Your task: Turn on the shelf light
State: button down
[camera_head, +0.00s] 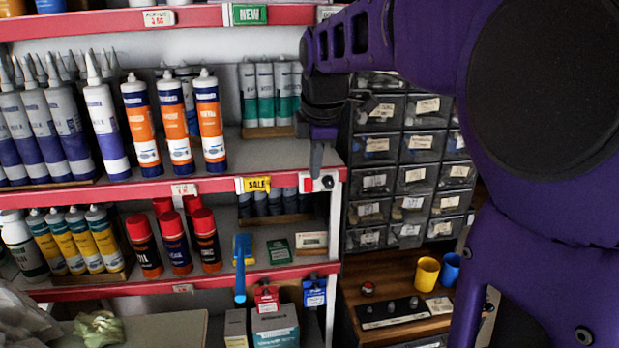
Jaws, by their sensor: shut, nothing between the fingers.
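A small white switch plate (327,183) with a red part and a dark knob sits on the red front edge of the middle shelf, at its right end. I take it to be the shelf light's switch. My gripper (317,174) is shut and empty and points down in front of the plate, covering part of it. Whether the fingertips touch the switch I cannot tell. No lamp is clearly visible, and I cannot tell whether the light is on.
Cartridges and red-capped cans (172,240) crowd the shelves to the left. A drawer cabinet (408,160) stands close on the right. Below it, a wooden bench (365,280) holds yellow and blue cups (427,273) and a dark panel with knobs (393,312).

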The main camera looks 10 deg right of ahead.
aim_at(311, 185)
jog(key=v, duration=0.4)
jog(key=shift+r, duration=0.25)
jog(key=shift+f, duration=0.1)
jog(key=shift+s+d+f+g+p, duration=0.15)
jog(key=shift+f+g+p, duration=0.2)
jog(key=shift+f, duration=0.3)
jog(key=w+x, duration=0.1)
jog(key=x, duration=0.2)
jog(key=b+x, duration=0.1)
jog(key=x, duration=0.3)
jog(key=w+r+x, duration=0.1)
jog(key=x, duration=0.3)
jog(key=shift+w+f, duration=0.25)
jog(key=shift+w, duration=0.65)
